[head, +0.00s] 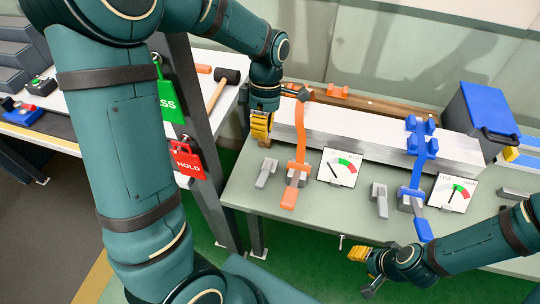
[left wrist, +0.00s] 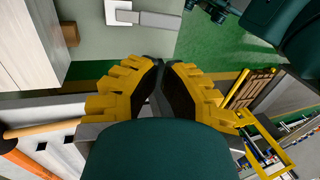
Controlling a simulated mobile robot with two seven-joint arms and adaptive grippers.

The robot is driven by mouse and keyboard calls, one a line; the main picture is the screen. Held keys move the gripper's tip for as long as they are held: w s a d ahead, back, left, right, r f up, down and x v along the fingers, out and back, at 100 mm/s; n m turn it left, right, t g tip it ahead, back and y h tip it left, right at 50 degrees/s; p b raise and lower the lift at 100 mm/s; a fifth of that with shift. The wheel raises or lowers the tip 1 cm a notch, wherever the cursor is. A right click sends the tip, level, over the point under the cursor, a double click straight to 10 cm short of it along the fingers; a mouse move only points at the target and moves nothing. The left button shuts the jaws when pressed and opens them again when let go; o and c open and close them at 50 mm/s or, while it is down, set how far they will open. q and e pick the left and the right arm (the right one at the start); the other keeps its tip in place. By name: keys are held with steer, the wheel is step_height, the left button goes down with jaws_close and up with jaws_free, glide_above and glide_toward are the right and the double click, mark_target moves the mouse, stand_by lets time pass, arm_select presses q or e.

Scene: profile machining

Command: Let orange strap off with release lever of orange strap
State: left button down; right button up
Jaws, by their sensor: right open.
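The orange strap (head: 301,132) runs over the long pale profile (head: 385,140) and down its front to a grey ratchet (head: 297,175) on the green bench. Its orange end (head: 289,198) points toward the bench's front edge. A grey lever (head: 266,172), apparently its release lever, stands just left of the ratchet. My left gripper (head: 261,124) hangs at the profile's left end, above and behind that lever, apart from it. Its yellow fingers (left wrist: 162,72) are together and empty in the left wrist view. My right gripper (head: 364,268) is open and empty, in front of the bench.
A gauge card (head: 340,168) stands right of the orange strap. A blue strap (head: 420,165), a second grey lever (head: 379,199) and another gauge (head: 452,192) are further right. A blue bin (head: 487,115) stands behind. A dark post with a red HOLD tag (head: 184,161) is at left.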

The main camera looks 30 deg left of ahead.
mark_target(259, 176)
arm_select(q)
steer(key=shift+a+r, duration=0.1)
steer(key=shift+r, duration=0.15)
steer(key=b+x, duration=0.3)
steer(key=x, duration=1.1)
steer(key=shift+w+f+b, duration=0.1)
steer(key=shift+b, duration=0.3)
